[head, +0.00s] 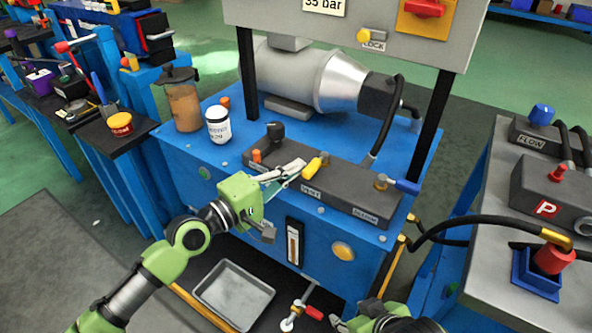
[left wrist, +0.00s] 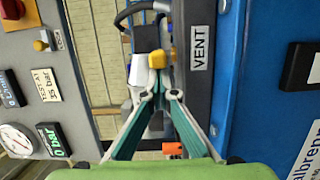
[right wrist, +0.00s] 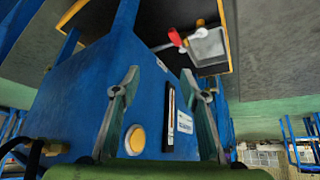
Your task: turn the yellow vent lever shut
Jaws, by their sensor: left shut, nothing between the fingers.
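The yellow vent lever (head: 314,166) sits on the dark grey valve block (head: 330,190) above the VENT label. In the left wrist view the lever's yellow end (left wrist: 156,61) shows just beyond my fingertips. My left gripper (head: 298,168) is shut with nothing between its fingers, its tips just left of the lever. I cannot tell whether the tips touch it. My right gripper (right wrist: 162,82) is open and empty, low in front of the blue stand's front face; only part of it shows at the bottom of the head view.
On the same block stand a black knob (head: 275,132) and a blue-handled lever (head: 405,186). A white jar (head: 218,125) and a brown jug (head: 183,105) stand at the left. The gauge panel (head: 340,30) overhangs behind. A metal tray (head: 234,294) lies below.

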